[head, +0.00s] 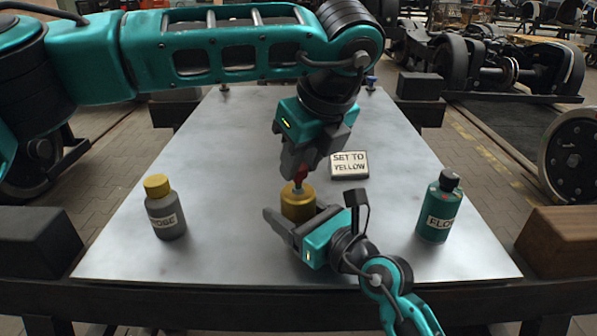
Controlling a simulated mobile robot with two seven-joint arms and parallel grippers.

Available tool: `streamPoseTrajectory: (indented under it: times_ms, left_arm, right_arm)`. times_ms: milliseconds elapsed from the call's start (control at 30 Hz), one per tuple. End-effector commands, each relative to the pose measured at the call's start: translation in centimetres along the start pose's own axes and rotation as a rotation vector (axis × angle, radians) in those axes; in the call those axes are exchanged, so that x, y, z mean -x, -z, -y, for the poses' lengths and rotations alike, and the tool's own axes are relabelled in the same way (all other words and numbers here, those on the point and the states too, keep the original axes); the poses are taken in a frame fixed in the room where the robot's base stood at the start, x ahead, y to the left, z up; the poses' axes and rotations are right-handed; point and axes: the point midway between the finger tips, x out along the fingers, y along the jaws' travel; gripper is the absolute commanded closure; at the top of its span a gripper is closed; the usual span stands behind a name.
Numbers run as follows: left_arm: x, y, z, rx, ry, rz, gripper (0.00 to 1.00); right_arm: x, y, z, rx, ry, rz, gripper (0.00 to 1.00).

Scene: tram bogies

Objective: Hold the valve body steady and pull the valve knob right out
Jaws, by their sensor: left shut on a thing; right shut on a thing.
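The brass valve body (298,202) stands upright near the front middle of the metal table. I cannot tell whether the stem is still inside the body. My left gripper (300,168) reaches down from above and is shut on the knob, hiding much of it. My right gripper (303,215) comes from the front right and is shut on the valve body, with its fingers on either side. It hides the lower part of the body.
A sign reading "SET TO YELLOW" (349,165) lies behind the valve to the right. A grey bottle with a yellow cap (166,210) stands left, and a teal bottle with a black cap (439,208) stands right. The metal table (230,255) is otherwise mostly clear.

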Motion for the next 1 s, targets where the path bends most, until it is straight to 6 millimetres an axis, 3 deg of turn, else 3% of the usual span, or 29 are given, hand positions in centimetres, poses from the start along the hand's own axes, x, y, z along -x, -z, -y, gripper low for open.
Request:
streamPoseTrajectory:
  times_ms: [1000]
  left_arm:
    - [2.3,-1.0,0.0,0.001,0.001,0.001,0.97]
  right_arm:
    - [0.0,0.1,0.0,-0.001,0.0,-0.003,0.69]
